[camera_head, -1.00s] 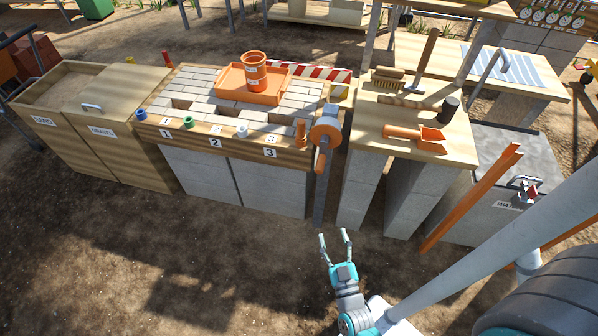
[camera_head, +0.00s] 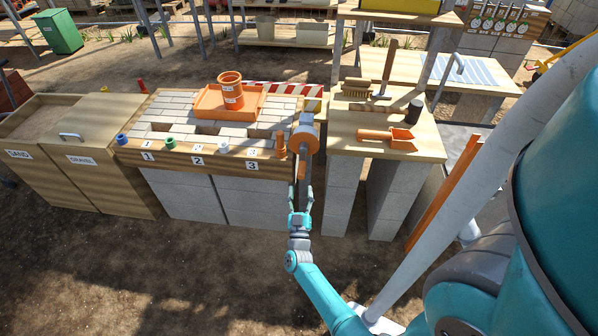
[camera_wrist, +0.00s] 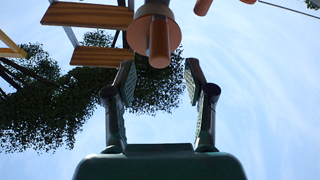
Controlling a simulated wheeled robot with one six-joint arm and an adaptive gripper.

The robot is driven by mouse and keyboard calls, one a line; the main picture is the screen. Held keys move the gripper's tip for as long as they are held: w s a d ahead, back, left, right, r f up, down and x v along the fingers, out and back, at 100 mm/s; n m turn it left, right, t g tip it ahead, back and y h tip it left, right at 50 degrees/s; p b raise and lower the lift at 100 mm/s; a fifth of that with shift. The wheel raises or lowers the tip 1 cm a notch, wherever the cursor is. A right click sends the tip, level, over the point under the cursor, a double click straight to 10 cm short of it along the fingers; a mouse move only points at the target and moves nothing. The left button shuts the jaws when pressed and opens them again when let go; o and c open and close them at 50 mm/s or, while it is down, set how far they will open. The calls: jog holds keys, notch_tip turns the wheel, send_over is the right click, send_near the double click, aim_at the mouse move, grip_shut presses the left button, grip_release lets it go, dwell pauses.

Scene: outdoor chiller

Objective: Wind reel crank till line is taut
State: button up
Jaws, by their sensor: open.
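The reel (camera_head: 306,140), a grey drum with an orange disc, is mounted at the right end of the brick-topped bench. Its orange crank handle (camera_head: 301,168) hangs at the lower side of the disc. In the wrist view the handle (camera_wrist: 159,42) points toward my gripper, ahead of the gap between the fingers. My gripper (camera_head: 300,190) is open and empty, just below and in front of the handle. The fingers (camera_wrist: 158,80) stand either side of the handle's line and appear apart from it. I cannot make out the reel's line or its tautness.
The brick-topped bench (camera_head: 200,162) carries an orange tray (camera_head: 210,113) with an orange pot (camera_head: 231,88). Right of the reel, a wooden table (camera_head: 428,150) holds a scoop (camera_head: 375,135), brush and mallet. An orange slanted bar (camera_head: 440,195) stands further right. Bare ground lies in front.

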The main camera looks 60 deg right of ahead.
aim_at(302, 162)
jog(key=x, duration=0.8)
jog(key=shift+d, duration=0.2)
jog(key=shift+c, duration=0.3)
grip_shut()
